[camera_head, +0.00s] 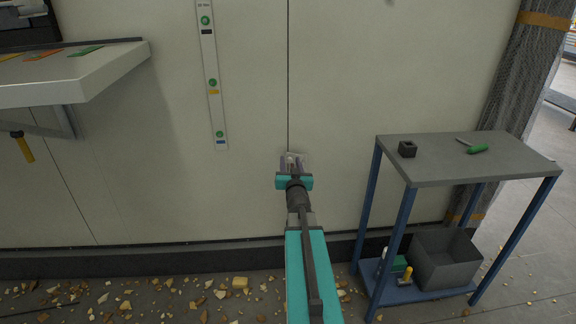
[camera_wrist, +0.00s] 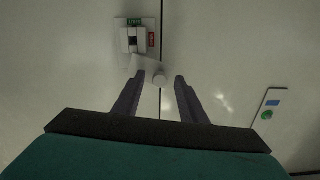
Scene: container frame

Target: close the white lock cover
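In the wrist view, a small white lock (camera_wrist: 131,42) with a dark slot and green and red labels sits on the pale wall beside a vertical seam. In the head view, my gripper (camera_head: 292,160) is up against the seam and hides most of the lock.
A grey-topped blue table (camera_head: 465,160) stands right of my arm, with a black block (camera_head: 407,149) and a green-handled tool (camera_head: 478,149) on it. A pale shelf (camera_head: 85,75) juts out at upper left. Rubble lies along the wall's base.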

